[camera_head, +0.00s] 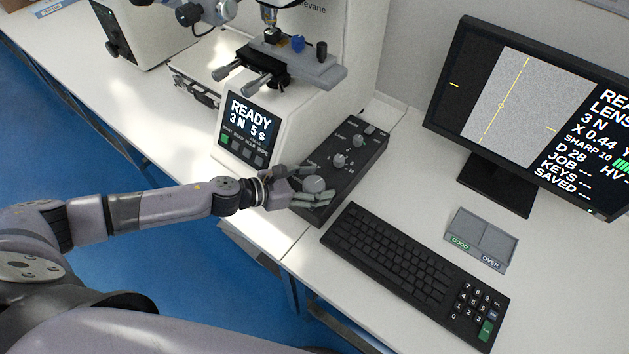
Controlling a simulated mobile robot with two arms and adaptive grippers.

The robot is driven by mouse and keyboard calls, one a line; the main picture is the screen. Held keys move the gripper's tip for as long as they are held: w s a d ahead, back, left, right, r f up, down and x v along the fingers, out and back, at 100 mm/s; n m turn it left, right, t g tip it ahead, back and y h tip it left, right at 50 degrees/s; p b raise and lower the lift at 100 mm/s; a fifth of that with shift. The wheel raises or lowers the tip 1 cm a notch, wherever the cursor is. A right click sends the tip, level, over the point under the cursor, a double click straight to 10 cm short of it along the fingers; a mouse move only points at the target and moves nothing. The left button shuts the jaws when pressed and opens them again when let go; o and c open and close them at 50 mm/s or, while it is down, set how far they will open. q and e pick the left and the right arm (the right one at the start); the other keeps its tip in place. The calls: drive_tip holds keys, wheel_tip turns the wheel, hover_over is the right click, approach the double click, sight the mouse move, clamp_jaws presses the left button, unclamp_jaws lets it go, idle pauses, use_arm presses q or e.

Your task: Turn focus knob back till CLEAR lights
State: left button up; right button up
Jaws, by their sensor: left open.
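A dark control box (345,160) lies on the bench, with small knobs on its far part and a large round grey knob (315,184) at its near end. My left gripper (312,186) is open, with its fingers on either side of the large knob. Whether the fingers touch it I cannot tell. The monitor (540,110) shows a grainy grey picture with yellow lines, and text with SHARP 10 and a few green bars. I see no lit CLEAR sign. My right gripper is not in view.
The hardness tester (335,60) stands behind the box, with its stage (290,65) and a small READY screen (248,130). A black keyboard (400,265) lies close to the box's near right. A grey GOOD/OVER tray (482,238) sits below the monitor.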

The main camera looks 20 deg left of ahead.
use_arm(q)
drive_tip(key=shift+c, duration=0.4)
drive_tip(key=c, duration=1.1)
drive_tip(key=shift+r, duration=0.1)
